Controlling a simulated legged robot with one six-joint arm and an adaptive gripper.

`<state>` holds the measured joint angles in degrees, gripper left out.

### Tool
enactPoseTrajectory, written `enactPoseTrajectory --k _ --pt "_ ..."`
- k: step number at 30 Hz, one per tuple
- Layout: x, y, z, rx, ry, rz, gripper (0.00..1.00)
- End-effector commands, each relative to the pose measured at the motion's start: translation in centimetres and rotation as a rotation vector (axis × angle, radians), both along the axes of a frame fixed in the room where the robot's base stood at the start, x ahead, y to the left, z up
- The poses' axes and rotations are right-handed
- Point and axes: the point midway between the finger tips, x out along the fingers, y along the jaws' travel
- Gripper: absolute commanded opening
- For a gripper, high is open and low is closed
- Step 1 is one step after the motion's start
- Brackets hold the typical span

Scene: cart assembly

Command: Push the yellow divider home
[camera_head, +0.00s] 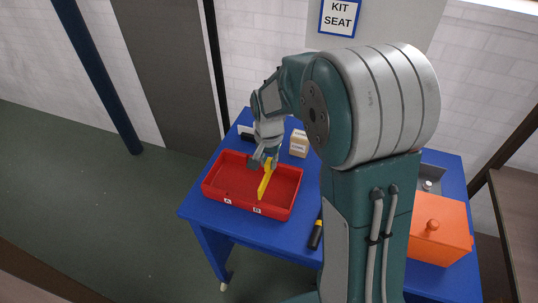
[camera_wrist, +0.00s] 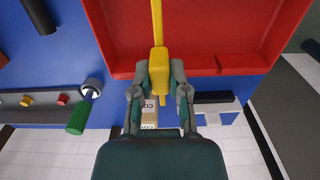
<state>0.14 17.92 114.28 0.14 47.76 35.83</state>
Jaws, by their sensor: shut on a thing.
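The yellow divider (camera_head: 265,182) stands in the red tray (camera_head: 220,196), dividing its inside into two parts, with labels on the tray's front wall. In the wrist view the divider (camera_wrist: 158,24) runs across the tray (camera_wrist: 122,69) and ends in a thick yellow block near the wall. My gripper (camera_head: 265,161) is over the tray's far wall, shut on the divider's far end. The wrist view shows my gripper (camera_wrist: 159,84) with one finger on each side of that block. Whether the divider is fully seated cannot be told.
The blue table (camera_head: 197,206) carries the tray. A pale box (camera_head: 299,144) stands behind it. An orange box with a knob (camera_head: 438,232) sits at the right. A dark yellow-banded tool (camera_head: 316,235) lies before the tray. A green-handled item (camera_wrist: 79,118) lies beside the tray.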

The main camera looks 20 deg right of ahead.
Motion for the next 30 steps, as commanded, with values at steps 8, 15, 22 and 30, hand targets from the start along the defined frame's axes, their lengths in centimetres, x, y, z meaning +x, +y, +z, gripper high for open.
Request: enactPoseTrajectory --k 8,15,22,30 --pt "-0.01 -0.01 -0.46 0.001 -0.001 0.001 0.00" --pt "-0.08 -0.58 -0.44 0.002 -0.001 0.000 0.00" --pt "-0.07 -0.49 -0.46 0.001 -0.001 0.001 0.00" --pt "-0.07 -0.30 -0.46 0.001 -0.001 0.002 0.00"
